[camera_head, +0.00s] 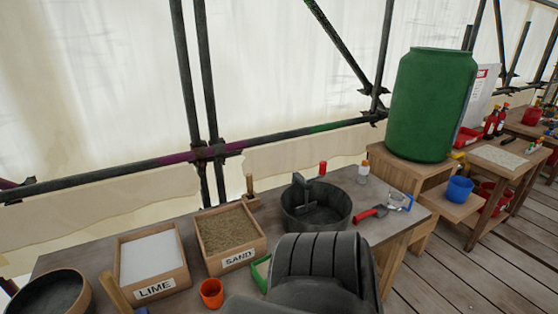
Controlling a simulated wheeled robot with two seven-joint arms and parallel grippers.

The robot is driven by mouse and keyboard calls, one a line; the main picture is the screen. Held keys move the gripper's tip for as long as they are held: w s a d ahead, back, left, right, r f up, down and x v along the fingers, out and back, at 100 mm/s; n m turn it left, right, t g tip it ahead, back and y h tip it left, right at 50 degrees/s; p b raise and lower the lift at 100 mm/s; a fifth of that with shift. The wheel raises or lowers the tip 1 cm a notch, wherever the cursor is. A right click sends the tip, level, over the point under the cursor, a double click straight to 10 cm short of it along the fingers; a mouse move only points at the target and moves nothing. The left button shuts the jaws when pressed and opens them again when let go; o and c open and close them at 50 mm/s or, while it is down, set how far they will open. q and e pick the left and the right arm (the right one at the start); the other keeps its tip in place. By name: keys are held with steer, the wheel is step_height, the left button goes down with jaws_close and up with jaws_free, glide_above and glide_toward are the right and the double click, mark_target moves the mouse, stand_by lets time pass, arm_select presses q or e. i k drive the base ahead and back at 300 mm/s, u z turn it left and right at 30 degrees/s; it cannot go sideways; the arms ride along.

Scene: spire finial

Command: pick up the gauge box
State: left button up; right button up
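No object here is clearly marked as the gauge box, and I cannot tell which one it is. A small green piece (261,273) on the bench front is partly hidden behind a dark ribbed part of my own body. A small orange cup (211,293) stands to its left. A wooden box labelled SAND (238,259) holds brown sand, and a wooden box labelled LIME (155,289) holds white powder. Neither gripper can be made out in the head view.
On the bench stand a black tub (318,217) with a tool in it, a red-handled tool (370,212) and a dark bowl (48,295) at left. A green barrel (431,105) stands on a wooden stand at right. Scaffold poles run behind the bench.

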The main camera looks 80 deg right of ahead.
mark_target(259, 267)
steer(key=z, duration=2.25)
